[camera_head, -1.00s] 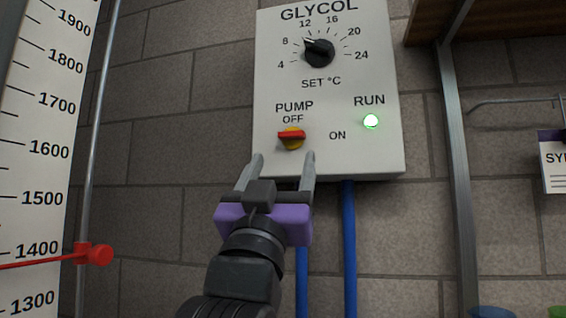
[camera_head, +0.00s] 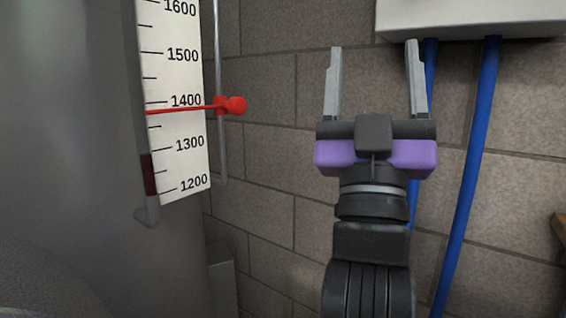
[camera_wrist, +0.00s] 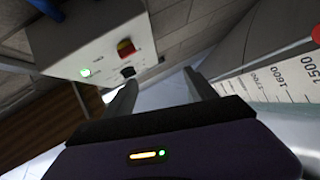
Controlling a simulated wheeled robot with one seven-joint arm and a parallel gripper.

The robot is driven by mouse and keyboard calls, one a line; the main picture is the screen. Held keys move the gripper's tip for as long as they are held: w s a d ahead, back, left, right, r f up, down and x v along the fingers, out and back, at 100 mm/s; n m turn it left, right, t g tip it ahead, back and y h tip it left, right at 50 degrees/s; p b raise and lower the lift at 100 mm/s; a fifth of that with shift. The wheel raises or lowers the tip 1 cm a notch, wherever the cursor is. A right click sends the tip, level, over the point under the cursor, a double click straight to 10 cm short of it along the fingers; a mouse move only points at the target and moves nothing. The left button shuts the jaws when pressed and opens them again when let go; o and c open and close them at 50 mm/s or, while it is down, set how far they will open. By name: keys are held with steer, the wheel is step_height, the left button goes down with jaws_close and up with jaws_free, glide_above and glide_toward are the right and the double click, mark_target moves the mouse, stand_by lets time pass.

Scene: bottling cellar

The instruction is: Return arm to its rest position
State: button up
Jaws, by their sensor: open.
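My gripper (camera_head: 374,78) points up in the head view, its two grey fingers wide apart with nothing between them. It is below and left of the white glycol control box (camera_head: 470,18), of which only the lower edge shows there. In the wrist view the control box (camera_wrist: 92,40) is at the upper left, with its red and yellow pump switch (camera_wrist: 125,48), a dark knob (camera_wrist: 128,72) and a lit green lamp (camera_wrist: 85,73). The fingers (camera_wrist: 162,95) are apart from the box and touch nothing.
A white scale (camera_head: 178,100) with a red pointer (camera_head: 232,105) stands left of my arm, on a grey tank (camera_head: 70,150). Blue pipes (camera_head: 470,170) run down from the box at the right. A block wall (camera_head: 270,150) stands behind.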

steer(key=s+d+f+n+g+y, duration=0.1)
steer(key=s+f+n+g+y, duration=0.2)
steer(key=f, duration=0.8)
steer(key=s+f+n+g+y, duration=0.1)
steer(key=s+f+n+y, duration=0.15)
steer(key=f+y, duration=0.6)
steer(key=s+d+f+n+g+y, duration=0.1)
steer(key=s+f+n, duration=0.25)
steer(key=f, duration=0.95)
steer(key=s+d+f+m+g+h, duration=0.2)
steer(key=s+d+f+m+g, duration=0.1)
steer(key=s+f, duration=0.5)
steer(key=s+d+f+m+g+h, duration=0.25)
steer(key=s+f, duration=0.35)
steer(key=s, duration=0.4)
steer(key=s+d+f+m+g+h, duration=0.1)
steer(key=s+d+f+m+g, duration=0.15)
steer(key=s+f, duration=0.55)
step_height(320, 180, up, 30)
steer(key=p, duration=2.8)
steer(key=shift+s+a+f+g, duration=0.2)
steer(key=shift+s+g, duration=0.2)
